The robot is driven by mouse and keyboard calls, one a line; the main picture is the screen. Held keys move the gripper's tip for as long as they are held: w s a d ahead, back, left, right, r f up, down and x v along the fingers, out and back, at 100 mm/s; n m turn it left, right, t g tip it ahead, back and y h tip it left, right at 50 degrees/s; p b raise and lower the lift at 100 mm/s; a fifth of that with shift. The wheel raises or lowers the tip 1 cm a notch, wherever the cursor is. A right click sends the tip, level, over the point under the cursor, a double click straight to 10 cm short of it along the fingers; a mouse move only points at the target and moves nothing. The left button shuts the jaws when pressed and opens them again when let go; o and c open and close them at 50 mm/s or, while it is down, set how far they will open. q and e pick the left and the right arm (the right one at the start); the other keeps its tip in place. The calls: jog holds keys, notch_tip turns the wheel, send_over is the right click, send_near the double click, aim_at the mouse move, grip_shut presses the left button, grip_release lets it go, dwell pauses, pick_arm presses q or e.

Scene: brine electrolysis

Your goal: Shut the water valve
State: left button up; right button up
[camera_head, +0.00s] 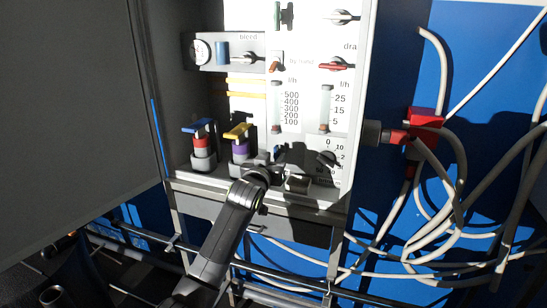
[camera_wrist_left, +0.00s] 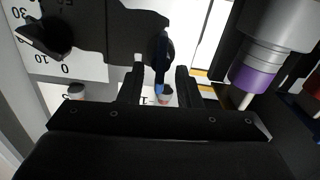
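A small blue valve handle (camera_head: 277,151) shows at the lower panel in the head view, partly covered by my left gripper (camera_head: 282,160). In the left wrist view the blue handle (camera_wrist_left: 163,62) stands edge-on between the two fingertips of my left gripper (camera_wrist_left: 160,84). The fingers are apart, with a gap visible beside the handle. I cannot tell whether either finger touches it. No label reading "water" is legible. My right gripper is not in view.
A blue-topped valve (camera_head: 201,127) and a yellow-topped purple valve (camera_head: 239,133) stand left of the gripper. A black dial (camera_head: 326,158) is close on its right. Two flow meters (camera_head: 326,108) rise above. Grey cables (camera_head: 440,190) hang loosely at right.

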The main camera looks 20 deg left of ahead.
pick_arm(q)
jog(key=shift+w, duration=0.15)
grip_shut()
